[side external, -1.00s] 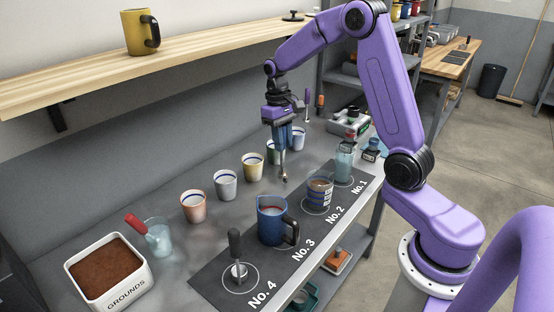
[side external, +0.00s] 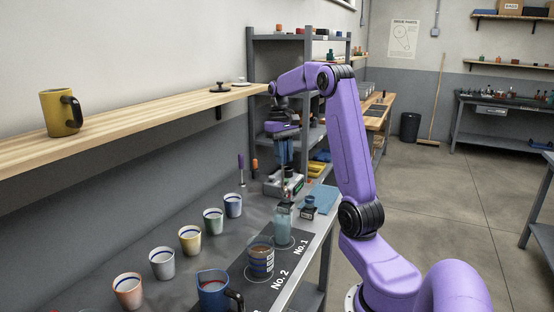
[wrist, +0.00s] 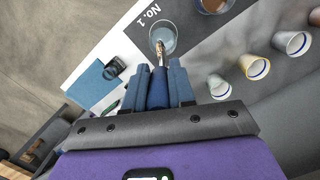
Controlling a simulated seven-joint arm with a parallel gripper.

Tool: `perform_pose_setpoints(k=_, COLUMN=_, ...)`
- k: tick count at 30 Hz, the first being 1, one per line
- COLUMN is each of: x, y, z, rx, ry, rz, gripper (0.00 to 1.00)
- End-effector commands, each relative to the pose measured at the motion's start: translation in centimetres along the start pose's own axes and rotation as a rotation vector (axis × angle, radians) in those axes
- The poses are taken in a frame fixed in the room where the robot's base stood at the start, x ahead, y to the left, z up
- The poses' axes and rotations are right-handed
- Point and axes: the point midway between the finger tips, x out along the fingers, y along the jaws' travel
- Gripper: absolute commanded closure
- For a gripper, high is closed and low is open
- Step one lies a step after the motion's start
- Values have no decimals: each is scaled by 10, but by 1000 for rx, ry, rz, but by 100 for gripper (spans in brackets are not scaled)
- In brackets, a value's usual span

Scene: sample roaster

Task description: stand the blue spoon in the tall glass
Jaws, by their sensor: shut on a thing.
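My gripper (side external: 284,164) is shut on the blue spoon, whose handle (wrist: 158,88) shows between the fingers in the wrist view. The spoon points downward, with its metal bowl (wrist: 160,48) lowest. The tall glass (side external: 283,226) is clear and bluish and stands upright on the No. 1 spot. My gripper is above the glass. In the wrist view the spoon's bowl overlaps the mouth of the glass (wrist: 163,36). I cannot tell whether its tip is at the rim or just inside. The upper handle is hidden by the gripper.
Several cups (side external: 190,240) line the left. A wooden shelf (side external: 150,108) runs along the wall.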

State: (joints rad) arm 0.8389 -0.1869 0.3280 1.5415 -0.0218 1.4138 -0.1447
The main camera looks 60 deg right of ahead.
Motion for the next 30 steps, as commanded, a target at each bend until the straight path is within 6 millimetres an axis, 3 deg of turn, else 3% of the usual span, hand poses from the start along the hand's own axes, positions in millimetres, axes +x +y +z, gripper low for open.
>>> perform_pose_setpoints(k=11, x=4, y=0, z=0, rx=0, ry=-2, rz=0, gripper=100)
perform_pose_setpoints(k=30, x=52, y=-1, z=-7, rx=-1, ry=-2, rz=0, gripper=100)
